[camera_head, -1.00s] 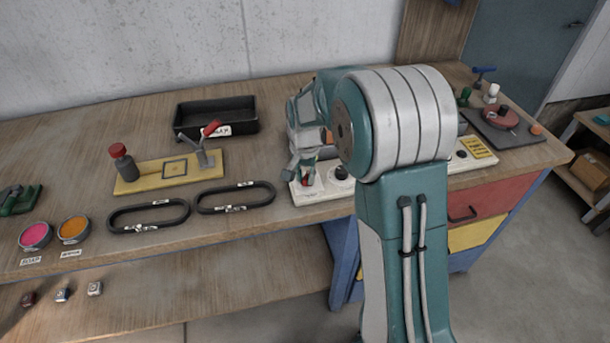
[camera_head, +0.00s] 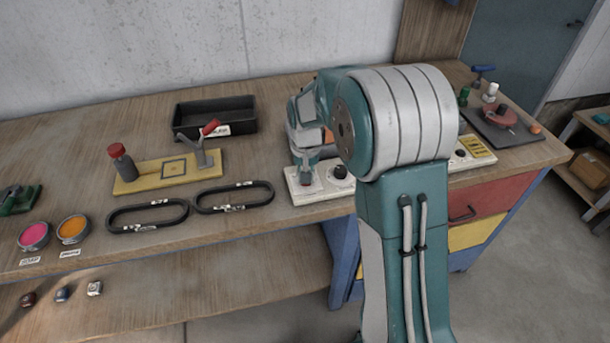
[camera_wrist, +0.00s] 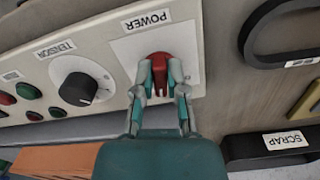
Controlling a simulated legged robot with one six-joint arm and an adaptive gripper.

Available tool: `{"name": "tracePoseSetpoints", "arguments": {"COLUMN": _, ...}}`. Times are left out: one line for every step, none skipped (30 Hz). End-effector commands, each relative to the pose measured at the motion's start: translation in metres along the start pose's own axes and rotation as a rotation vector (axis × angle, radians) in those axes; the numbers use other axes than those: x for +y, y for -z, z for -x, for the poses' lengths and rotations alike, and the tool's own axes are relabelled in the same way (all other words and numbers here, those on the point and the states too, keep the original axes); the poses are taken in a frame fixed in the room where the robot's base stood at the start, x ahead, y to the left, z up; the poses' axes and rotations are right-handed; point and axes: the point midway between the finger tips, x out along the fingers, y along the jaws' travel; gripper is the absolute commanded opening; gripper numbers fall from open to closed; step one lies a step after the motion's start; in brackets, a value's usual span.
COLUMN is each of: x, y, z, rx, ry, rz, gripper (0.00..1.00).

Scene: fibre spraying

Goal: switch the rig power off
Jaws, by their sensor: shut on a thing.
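The rig's control panel (camera_head: 348,188) is a pale box at the front of the bench. In the wrist view the panel (camera_wrist: 113,55) carries a red power switch (camera_wrist: 158,66) under a POWER label (camera_wrist: 147,20). My gripper (camera_wrist: 159,78) has its two fingers on either side of the red switch, shut on it. In the head view my gripper (camera_head: 306,180) points down at the left end of the panel, and it hides the switch there.
A black TENSION knob (camera_wrist: 78,89) and several red and green buttons sit beside the switch. Two black loops (camera_head: 235,197) and a yellow clamp board (camera_head: 165,172) lie left of the panel. A black scrap tray (camera_head: 215,117) stands behind.

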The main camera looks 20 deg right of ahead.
Motion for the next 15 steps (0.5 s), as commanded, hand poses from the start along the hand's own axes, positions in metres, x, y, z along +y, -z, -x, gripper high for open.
{"name": "tracePoseSetpoints", "arguments": {"x": -0.0003, "y": 0.0020, "z": 0.0005, "rx": 0.008, "ry": 0.002, "rz": 0.045, "gripper": 0.00}}
{"name": "tracePoseSetpoints", "arguments": {"x": -0.0001, "y": 0.0021, "z": 0.0005, "rx": 0.008, "ry": 0.002, "rz": 0.073, "gripper": 0.00}}
{"name": "tracePoseSetpoints", "arguments": {"x": 0.0001, "y": 0.0021, "z": 0.0006, "rx": 0.008, "ry": 0.002, "rz": 0.112, "gripper": 0.00}}
{"name": "tracePoseSetpoints", "arguments": {"x": 0.0003, "y": 0.0022, "z": 0.0006, "rx": 0.008, "ry": 0.002, "rz": 0.140, "gripper": 0.00}}
{"name": "tracePoseSetpoints", "arguments": {"x": 0.0005, "y": 0.0023, "z": 0.0006, "rx": 0.008, "ry": 0.002, "rz": 0.168, "gripper": 0.00}}
{"name": "tracePoseSetpoints", "arguments": {"x": 0.0007, "y": 0.0023, "z": 0.0007, "rx": 0.008, "ry": 0.002, "rz": 0.207, "gripper": 0.00}}
{"name": "tracePoseSetpoints", "arguments": {"x": 0.0009, "y": 0.0024, "z": 0.0007, "rx": 0.009, "ry": 0.002, "rz": 0.235, "gripper": 0.00}}
{"name": "tracePoseSetpoints", "arguments": {"x": 0.0011, "y": 0.0025, "z": 0.0007, "rx": 0.009, "ry": 0.001, "rz": 0.263, "gripper": 0.00}}
{"name": "tracePoseSetpoints", "arguments": {"x": 0.0013, "y": 0.0026, "z": 0.0007, "rx": 0.009, "ry": 0.001, "rz": 0.301, "gripper": 0.00}}
{"name": "tracePoseSetpoints", "arguments": {"x": 0.0015, "y": 0.0027, "z": 0.0007, "rx": 0.009, "ry": 0.001, "rz": 0.330, "gripper": 0.00}}
{"name": "tracePoseSetpoints", "arguments": {"x": 0.0016, "y": 0.0028, "z": 0.0008, "rx": 0.009, "ry": 0.001, "rz": 0.358, "gripper": 0.00}}
{"name": "tracePoseSetpoints", "arguments": {"x": 0.0018, "y": 0.0029, "z": 0.0008, "rx": 0.009, "ry": 0.001, "rz": 0.395, "gripper": 0.00}}
{"name": "tracePoseSetpoints", "arguments": {"x": 0.0020, "y": 0.0030, "z": 0.0008, "rx": 0.009, "ry": 0.001, "rz": 0.423, "gripper": 0.00}}
{"name": "tracePoseSetpoints", "arguments": {"x": 0.0021, "y": 0.0031, "z": 0.0008, "rx": 0.009, "ry": 0.001, "rz": 0.449, "gripper": 0.00}}
{"name": "tracePoseSetpoints", "arguments": {"x": 0.0023, "y": 0.0033, "z": 0.0008, "rx": 0.010, "ry": 0.001, "rz": 0.484, "gripper": 0.00}}
